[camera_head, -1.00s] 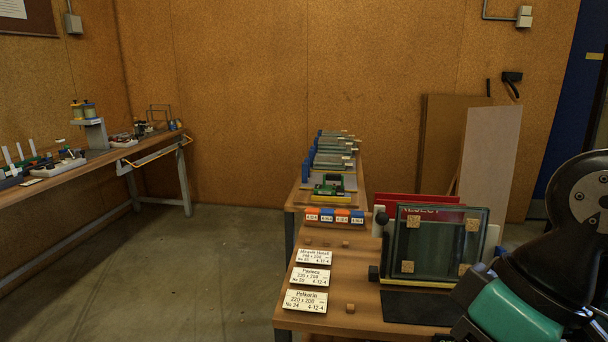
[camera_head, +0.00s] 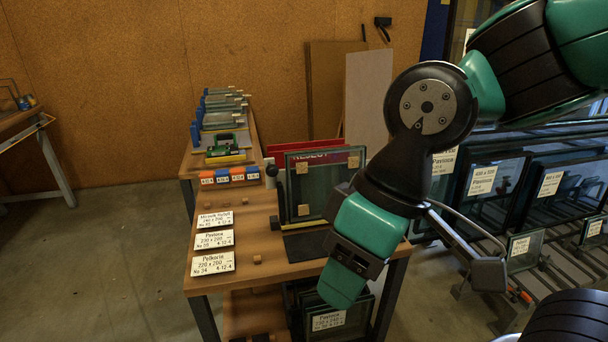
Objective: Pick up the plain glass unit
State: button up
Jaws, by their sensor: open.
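A clear glass unit (camera_head: 318,187) with a dark edge stands upright on the wooden table, with square cork pads near its corners. No label shows on its visible face, and my arm covers its lower right part. Labelled glass units (camera_head: 482,180) stand in a rack at the right. Another labelled unit (camera_head: 329,321) stands on the shelf under the table. My arm hangs in front of the table at the right of the clear unit. I cannot make out my gripper's fingers in this view.
White label cards (camera_head: 214,240) lie at the table's left, with orange and blue blocks (camera_head: 229,176) behind them. A red panel marked REJECT (camera_head: 300,150) stands behind the clear unit. A dark mat (camera_head: 304,247) lies in front of it. Open floor (camera_head: 90,260) is at the left.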

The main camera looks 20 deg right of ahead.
aim_at(328, 168)
jog(key=z, duration=0.4)
jog(key=k, duration=0.35)
jog(key=z, duration=0.55)
jog(key=i, duration=1.25)
jog(key=u, duration=0.55)
